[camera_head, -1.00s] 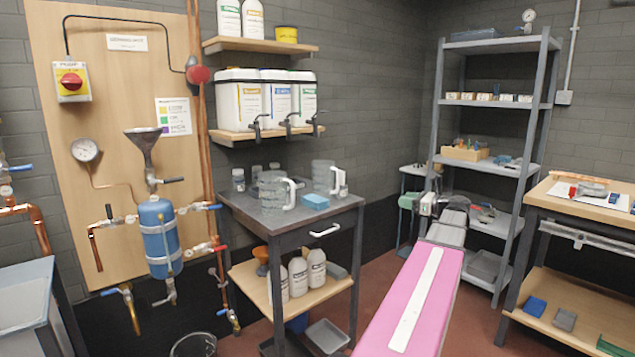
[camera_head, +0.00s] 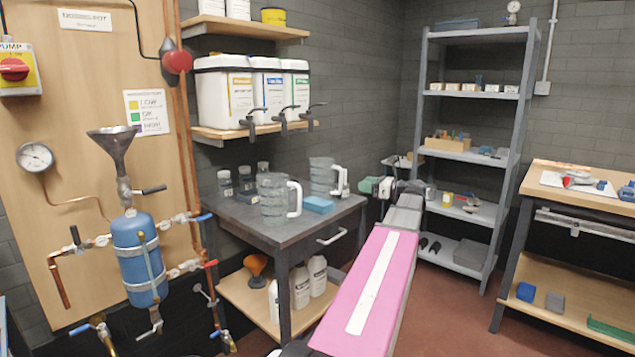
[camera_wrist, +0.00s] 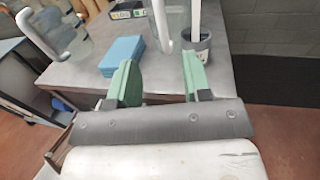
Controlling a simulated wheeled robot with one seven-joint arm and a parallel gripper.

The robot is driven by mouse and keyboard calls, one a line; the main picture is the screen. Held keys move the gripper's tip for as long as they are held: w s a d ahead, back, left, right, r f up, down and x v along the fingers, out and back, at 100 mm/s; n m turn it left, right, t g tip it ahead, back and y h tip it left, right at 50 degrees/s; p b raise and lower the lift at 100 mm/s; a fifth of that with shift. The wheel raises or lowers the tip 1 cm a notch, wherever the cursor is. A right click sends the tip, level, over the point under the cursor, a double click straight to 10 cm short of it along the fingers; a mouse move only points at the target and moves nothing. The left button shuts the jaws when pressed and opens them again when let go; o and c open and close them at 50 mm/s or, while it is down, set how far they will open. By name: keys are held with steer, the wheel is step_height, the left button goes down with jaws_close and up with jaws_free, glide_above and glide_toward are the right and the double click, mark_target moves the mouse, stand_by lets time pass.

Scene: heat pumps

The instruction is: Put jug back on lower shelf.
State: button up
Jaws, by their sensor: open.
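Two clear jugs with white handles stand on the grey cart top (camera_head: 240,212): a left jug (camera_head: 272,200) and a right jug (camera_head: 321,172). The cart's lower wooden shelf (camera_head: 250,300) holds white bottles and an orange funnel. My gripper (camera_head: 376,187) is beyond the cart's right edge, near the right jug. In the wrist view, the green fingers of my gripper (camera_wrist: 160,82) are apart and empty, over the cart's edge. The right jug's white handle (camera_wrist: 160,20) is ahead between them, not touching. The left jug (camera_wrist: 62,32) shows at the upper left.
A blue sponge block (camera_head: 318,205) lies before the right jug; a grey cup (camera_wrist: 197,42) is near its handle. Small jars (camera_head: 225,182) stand at the back. A wall shelf (camera_head: 225,133) above carries white containers with taps. A metal rack (camera_head: 425,100) and workbench (camera_head: 560,176) stand right.

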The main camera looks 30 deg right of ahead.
mark_target(341, 180)
steer(key=x, duration=1)
steer(key=shift+w, duration=0.4)
jaws_close()
